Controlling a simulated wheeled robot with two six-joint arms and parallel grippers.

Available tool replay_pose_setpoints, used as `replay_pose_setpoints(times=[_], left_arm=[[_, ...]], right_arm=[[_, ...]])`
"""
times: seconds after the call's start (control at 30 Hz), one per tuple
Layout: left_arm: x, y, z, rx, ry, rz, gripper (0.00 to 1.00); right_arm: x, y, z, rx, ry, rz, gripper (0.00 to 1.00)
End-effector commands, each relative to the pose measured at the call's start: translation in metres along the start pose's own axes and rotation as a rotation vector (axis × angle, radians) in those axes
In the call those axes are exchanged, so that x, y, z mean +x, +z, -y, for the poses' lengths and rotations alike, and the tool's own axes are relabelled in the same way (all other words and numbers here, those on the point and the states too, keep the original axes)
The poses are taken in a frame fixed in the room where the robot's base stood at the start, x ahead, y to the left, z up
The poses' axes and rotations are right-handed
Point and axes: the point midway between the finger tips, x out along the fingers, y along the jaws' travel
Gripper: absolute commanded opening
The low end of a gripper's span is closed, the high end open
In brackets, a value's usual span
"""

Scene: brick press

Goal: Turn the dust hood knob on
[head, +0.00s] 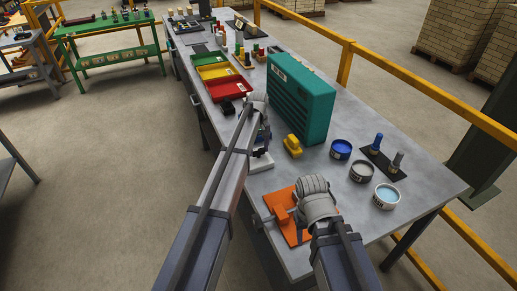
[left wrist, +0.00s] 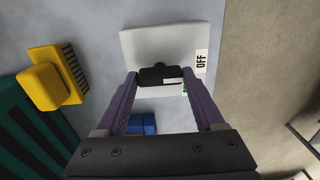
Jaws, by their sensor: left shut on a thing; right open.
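The dust hood knob (left wrist: 152,77) is a dark bar on a white plate (left wrist: 143,47), seen in the left wrist view. An OFF label (left wrist: 201,61) is at the plate's right edge, and a small green mark shows partly behind the right finger. My left gripper (left wrist: 160,78) is shut on the knob, one finger at each end. In the head view the white plate (head: 262,162) shows partly beside my left arm, and the knob is hidden. My right gripper (head: 320,218) is open over an orange plate (head: 296,238); its fingertips are hard to see.
A teal ribbed box (head: 305,105) and a yellow brush (head: 292,146) stand near the plate. Three round tins, one of them blue (head: 341,150), are to the right. Red (head: 229,88), yellow and green trays lie further back. A yellow rail (head: 410,92) runs behind the table.

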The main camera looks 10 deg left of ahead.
Motion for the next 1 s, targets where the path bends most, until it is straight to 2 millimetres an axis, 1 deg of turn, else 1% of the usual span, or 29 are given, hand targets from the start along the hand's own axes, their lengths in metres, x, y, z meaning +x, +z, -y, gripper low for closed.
replay_pose_setpoints(times=[0.03, 0.37, 0.4, 0.67, 0.87, 1.0], left_arm=[[0.0, 0.0, 0.0001, 0.0, 0.0, 0.0, 0.53], [0.0, 0.0, 0.0001, 0.0, 0.0, 0.0, 0.16], [0.0, 0.0, 0.0001, 0.0, 0.0, 0.0, 0.14], [0.0, 0.0, 0.0001, 0.04, 0.0, 0.0, 0.14], [0.0, 0.0, 0.0001, 0.161, 0.0, 0.0, 0.14], [0.0, 0.0, 0.0001, 0.286, 0.0, 0.0, 0.14]], right_arm=[[0.0, 0.0, 0.0, 0.0, 0.0, 0.0, 0.5], [0.0, 0.0, 0.0, 0.0, 0.0, 0.0, 0.5], [0.0, 0.0, 0.0, 0.0, 0.0, 0.0, 0.5], [0.0, 0.0, 0.0, 0.0, 0.0, 0.0, 0.5], [0.0, 0.0, 0.0, 0.0, 0.0, 0.0, 0.5], [0.0, 0.0, 0.0, 0.0, 0.0, 0.0, 0.5]])
